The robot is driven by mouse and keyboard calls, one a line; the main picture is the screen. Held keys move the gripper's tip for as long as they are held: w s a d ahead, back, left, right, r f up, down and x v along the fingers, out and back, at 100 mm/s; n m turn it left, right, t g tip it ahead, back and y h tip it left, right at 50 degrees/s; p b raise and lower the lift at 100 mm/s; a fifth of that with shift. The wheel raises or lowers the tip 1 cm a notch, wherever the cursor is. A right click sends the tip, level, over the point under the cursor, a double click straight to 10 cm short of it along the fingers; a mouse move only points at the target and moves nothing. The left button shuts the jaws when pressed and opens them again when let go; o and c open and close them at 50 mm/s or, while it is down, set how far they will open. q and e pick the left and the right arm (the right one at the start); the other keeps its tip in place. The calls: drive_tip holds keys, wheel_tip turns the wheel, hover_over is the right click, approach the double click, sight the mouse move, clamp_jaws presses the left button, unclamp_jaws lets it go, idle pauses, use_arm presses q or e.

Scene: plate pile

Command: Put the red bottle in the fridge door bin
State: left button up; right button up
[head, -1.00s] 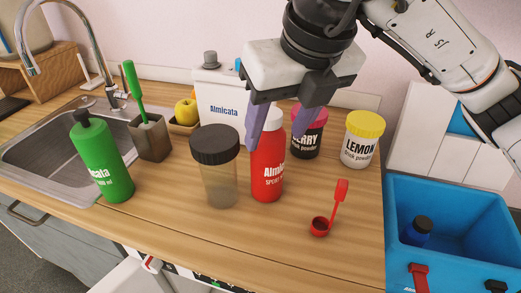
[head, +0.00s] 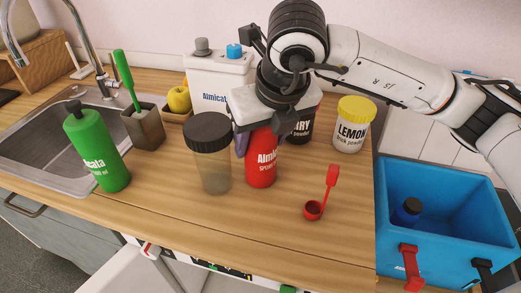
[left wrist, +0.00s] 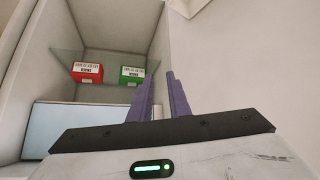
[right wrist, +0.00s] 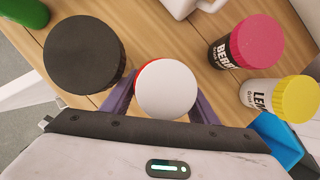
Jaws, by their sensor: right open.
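The red bottle (head: 262,165) with a white top stands upright on the wooden counter; its white top (right wrist: 166,89) shows in the right wrist view. My right gripper (head: 258,140) is over it, pointing down, with its open purple fingers (right wrist: 160,105) on either side of the top. I cannot tell whether they touch it. My left gripper (left wrist: 161,85) shows only in the left wrist view, fingers apart with nothing between them. Behind it is an open white cabinet, seemingly the fridge, with a glass shelf (left wrist: 112,64). I cannot make out a door bin.
A dark-lidded clear jar (head: 210,160) stands close left of the bottle. A black tub with a pink lid (right wrist: 245,45) and a yellow-lidded tub (head: 351,125) stand behind right. A red scoop (head: 316,208) lies in front right. A green bottle (head: 98,150) stands left; a blue crate (head: 445,255) is right.

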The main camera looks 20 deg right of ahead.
drive_tip(key=c, duration=1.2)
wheel_tip(320, 180, up, 10)
drive_tip(key=shift+r+b, duration=0.1)
drive_tip(key=shift+b, duration=0.25)
drive_tip(key=shift+d, duration=0.1)
